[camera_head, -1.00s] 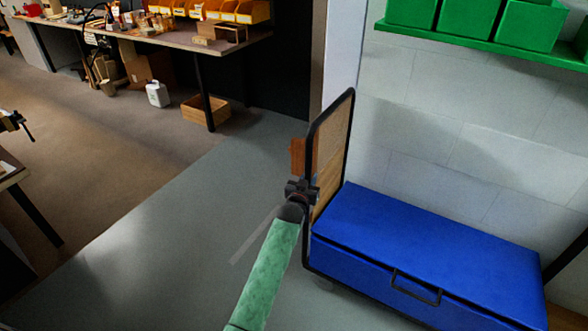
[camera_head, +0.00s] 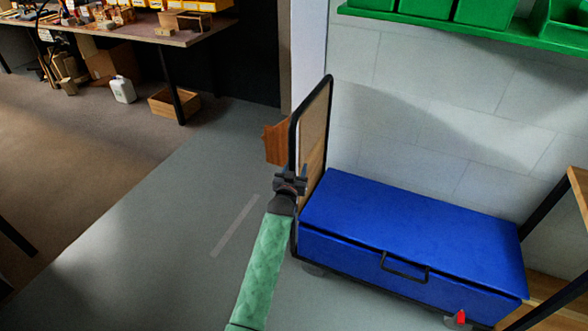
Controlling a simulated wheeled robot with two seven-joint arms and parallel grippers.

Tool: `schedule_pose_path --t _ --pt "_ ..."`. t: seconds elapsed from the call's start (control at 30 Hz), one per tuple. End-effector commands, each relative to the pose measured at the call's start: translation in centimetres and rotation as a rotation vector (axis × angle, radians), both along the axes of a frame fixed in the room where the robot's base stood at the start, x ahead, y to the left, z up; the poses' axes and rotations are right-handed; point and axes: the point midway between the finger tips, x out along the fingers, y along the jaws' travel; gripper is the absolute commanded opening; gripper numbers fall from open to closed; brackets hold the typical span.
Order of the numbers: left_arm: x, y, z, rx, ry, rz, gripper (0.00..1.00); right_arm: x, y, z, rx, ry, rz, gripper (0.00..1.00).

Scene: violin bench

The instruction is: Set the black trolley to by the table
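The black trolley (camera_head: 291,222) stands in the right half, with a tall black handle frame around a tan panel. A long blue box (camera_head: 420,225) with a black pull handle lies on its deck. My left gripper (camera_head: 290,180) is at the near upright of the handle frame and looks shut on it; the fingertips are partly hard to make out. My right gripper is not in view. A long table (camera_head: 190,34) stands at the back left. Part of another wooden-topped piece (camera_head: 580,190) with dark legs shows at the right edge.
A pale wall with a green shelf (camera_head: 450,27) of green bins is behind the trolley. A brown wooden object (camera_head: 277,143) shows beside the handle frame. A white jug (camera_head: 123,90) and wooden crate (camera_head: 172,102) are near the back table. The grey floor left of the trolley is clear.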

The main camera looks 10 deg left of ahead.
Motion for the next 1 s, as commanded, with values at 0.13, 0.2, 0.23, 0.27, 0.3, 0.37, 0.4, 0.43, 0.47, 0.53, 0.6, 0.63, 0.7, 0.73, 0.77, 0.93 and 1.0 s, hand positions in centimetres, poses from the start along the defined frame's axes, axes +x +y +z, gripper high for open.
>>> schedule_pose_path --t 0.13,0.2,0.23,0.27,0.3,0.37,0.4,0.43,0.47,0.53,0.6,0.63,0.7,0.73,0.77,0.93,1.0 --pt "0.0 0.1 0.0 0.001 0.000 0.001 0.45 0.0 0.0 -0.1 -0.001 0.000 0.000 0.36" --pt "0.0 0.2 0.0 0.001 0.000 0.002 0.45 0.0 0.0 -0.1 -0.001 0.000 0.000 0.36" --pt "-0.1 0.2 0.0 0.001 0.000 0.002 0.45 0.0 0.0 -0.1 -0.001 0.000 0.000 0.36" --pt "-0.2 0.2 -0.1 0.001 0.000 0.002 0.45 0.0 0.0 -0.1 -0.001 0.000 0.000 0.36" --pt "-0.4 0.2 -0.1 0.001 0.001 0.002 0.45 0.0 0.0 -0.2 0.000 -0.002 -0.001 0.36" --pt "-1.0 0.3 -0.2 0.001 0.001 0.002 0.45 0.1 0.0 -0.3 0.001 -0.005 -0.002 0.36" --pt "-1.4 0.3 -0.2 0.001 0.002 0.002 0.45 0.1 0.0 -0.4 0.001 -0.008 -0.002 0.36" --pt "-1.8 0.3 -0.2 0.001 0.002 0.002 0.45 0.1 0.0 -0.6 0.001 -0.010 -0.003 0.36" --pt "-2.2 0.3 -0.2 0.001 0.001 0.001 0.45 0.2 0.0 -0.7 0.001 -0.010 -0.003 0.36" --pt "-3.3 0.3 -0.2 0.001 0.001 0.001 0.45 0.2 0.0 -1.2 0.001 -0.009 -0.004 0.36" --pt "-4.3 0.4 -0.2 0.001 0.001 0.001 0.45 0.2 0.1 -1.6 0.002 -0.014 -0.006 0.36" --pt "-4.7 0.4 -0.2 0.001 0.001 0.000 0.45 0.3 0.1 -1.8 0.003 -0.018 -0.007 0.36" --pt "-5.6 0.4 -0.1 0.001 0.000 0.000 0.45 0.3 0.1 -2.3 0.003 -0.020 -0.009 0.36" --pt "-6.0 0.4 -0.2 0.001 0.001 0.000 0.45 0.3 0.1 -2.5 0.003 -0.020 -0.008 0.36" --pt "-6.3 0.4 -0.2 0.001 0.001 0.000 0.45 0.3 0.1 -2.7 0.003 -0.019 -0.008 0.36" --pt "-7.5 0.5 -0.1 0.001 0.001 0.000 0.45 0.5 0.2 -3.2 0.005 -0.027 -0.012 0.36" --pt "-7.7 0.5 -0.1 0.001 0.001 0.000 0.45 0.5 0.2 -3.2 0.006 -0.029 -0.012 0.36"
